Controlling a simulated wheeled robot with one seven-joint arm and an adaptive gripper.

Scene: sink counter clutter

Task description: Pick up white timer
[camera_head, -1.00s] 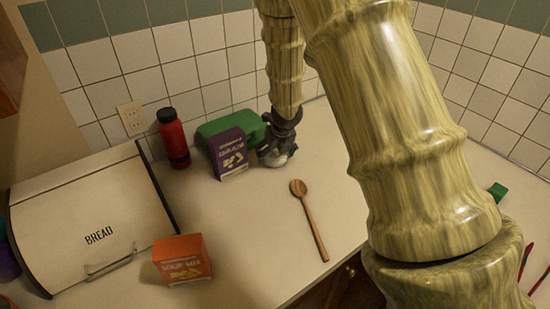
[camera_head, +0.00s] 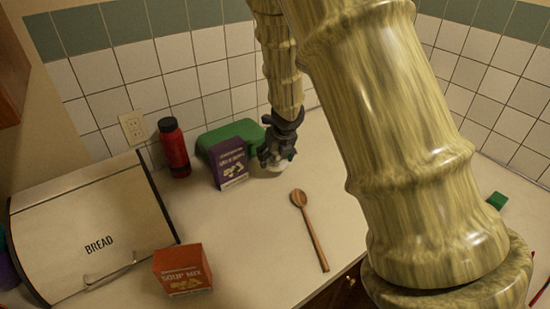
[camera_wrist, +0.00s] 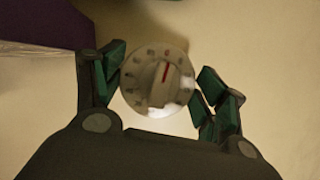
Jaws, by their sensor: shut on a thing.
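The white timer (camera_wrist: 157,80) is round, with dark marks around its dial and a red pointer line. In the wrist view it sits between the two fingers of my gripper (camera_wrist: 160,84), which is shut on it. In the head view the timer (camera_head: 278,166) shows as a small pale shape under my gripper (camera_head: 279,155), partly hidden by the fingers. I cannot tell whether it touches the counter.
A purple box (camera_head: 229,164) stands just left of my gripper, with a green container (camera_head: 222,135) behind. A red bottle (camera_head: 174,150), a bread box (camera_head: 95,235) and an orange soup mix box (camera_head: 182,270) are further left. A wooden spoon (camera_head: 311,232) lies in front on the counter.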

